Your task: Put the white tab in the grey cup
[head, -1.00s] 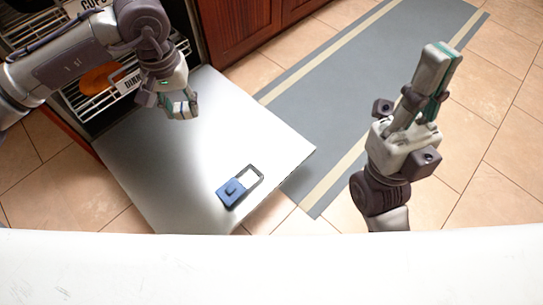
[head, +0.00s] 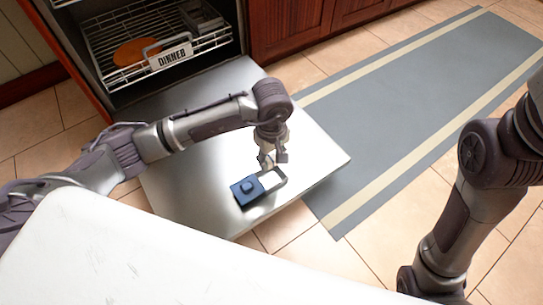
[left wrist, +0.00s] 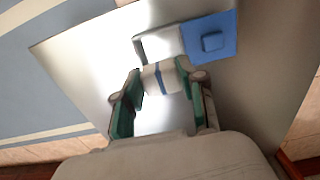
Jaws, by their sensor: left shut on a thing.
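My left gripper (head: 268,160) is just above the dispenser on the open dishwasher door. In the left wrist view, its green-padded fingers (left wrist: 159,82) are shut on the white tab (left wrist: 152,78), which has a blue stripe. The tab is at the near edge of the grey cup (left wrist: 139,48); whether it touches the rim I cannot tell. The cup also shows in the head view (head: 283,177), a grey-rimmed recess with a pale inside. A blue slid-back lid (head: 248,191) with a raised knob lies beside it. The tab is hidden in the head view. My right gripper is out of view.
The dishwasher door (head: 190,205) lies open and flat, clear around the dispenser. A rack (head: 210,42) with a "DINNER" sign and an orange plate (head: 136,52) is inside. A white counter (head: 150,255) fills the front. A grey-blue mat (head: 400,110) lies on the tiles.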

